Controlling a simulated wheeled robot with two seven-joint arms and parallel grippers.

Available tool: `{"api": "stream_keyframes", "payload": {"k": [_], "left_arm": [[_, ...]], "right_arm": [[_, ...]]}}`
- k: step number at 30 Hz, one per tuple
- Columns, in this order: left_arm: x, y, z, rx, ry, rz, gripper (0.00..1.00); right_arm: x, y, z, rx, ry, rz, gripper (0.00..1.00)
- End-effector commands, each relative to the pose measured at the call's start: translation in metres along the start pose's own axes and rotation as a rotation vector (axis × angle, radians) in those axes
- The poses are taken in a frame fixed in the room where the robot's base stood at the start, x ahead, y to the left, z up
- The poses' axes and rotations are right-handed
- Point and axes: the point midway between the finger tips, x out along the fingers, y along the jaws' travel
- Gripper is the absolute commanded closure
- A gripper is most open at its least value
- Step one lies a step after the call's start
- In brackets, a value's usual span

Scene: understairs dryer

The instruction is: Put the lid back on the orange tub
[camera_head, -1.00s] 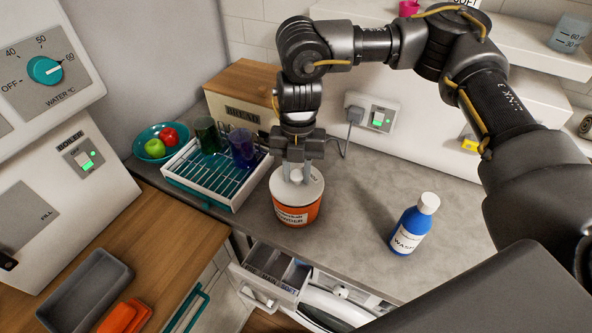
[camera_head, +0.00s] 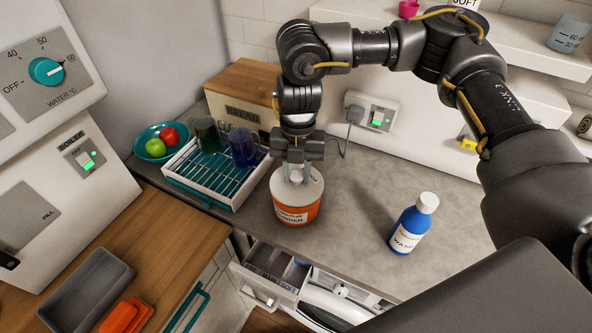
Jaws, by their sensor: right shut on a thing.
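The orange tub (camera_head: 295,214) stands upright on the grey worktop, with a white label on its front. The white lid (camera_head: 313,187) lies over the tub's mouth and looks level; whether it is pressed fully down I cannot tell. My right gripper (camera_head: 295,178) comes down from above, shut on the lid at its middle, fingers pointing down. The gripper hides part of the lid's far side. My left gripper is not in view.
A dish rack (camera_head: 215,180) with two tumblers stands left of the tub, before a bread box (camera_head: 240,90). A blue wash bottle (camera_head: 412,226) stands to the right. An open drawer (camera_head: 270,275) juts out below the front edge. Worktop between tub and bottle is clear.

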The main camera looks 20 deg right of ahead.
Motion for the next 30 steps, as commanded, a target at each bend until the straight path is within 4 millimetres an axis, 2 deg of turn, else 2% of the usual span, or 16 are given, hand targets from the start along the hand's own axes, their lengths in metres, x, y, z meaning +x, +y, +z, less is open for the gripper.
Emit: {"api": "stream_keyframes", "payload": {"k": [8, 9, 14, 20, 25, 30], "left_arm": [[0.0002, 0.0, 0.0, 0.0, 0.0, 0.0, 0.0], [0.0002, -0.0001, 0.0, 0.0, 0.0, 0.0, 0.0], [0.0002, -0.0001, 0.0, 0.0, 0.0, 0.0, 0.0], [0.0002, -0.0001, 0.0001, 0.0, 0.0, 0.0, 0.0], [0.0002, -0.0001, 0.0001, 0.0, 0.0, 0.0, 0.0], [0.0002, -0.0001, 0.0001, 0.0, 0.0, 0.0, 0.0]], "right_arm": [[0.0001, 0.0001, 0.0001, 0.0, 0.0, 0.0, 0.93], [0.0, 0.0001, 0.0001, 0.0, 0.0, 0.0, 0.69], [0.0, 0.0002, 0.0001, 0.0, -0.001, 0.0, 0.48], [0.0, 0.0001, 0.0001, 0.0, -0.001, 0.0, 0.46], [0.0, 0.0001, 0.0001, 0.0, -0.001, 0.0, 0.25], [0.0, 0.0001, 0.0001, 0.0, -0.001, 0.0, 0.24]]}}
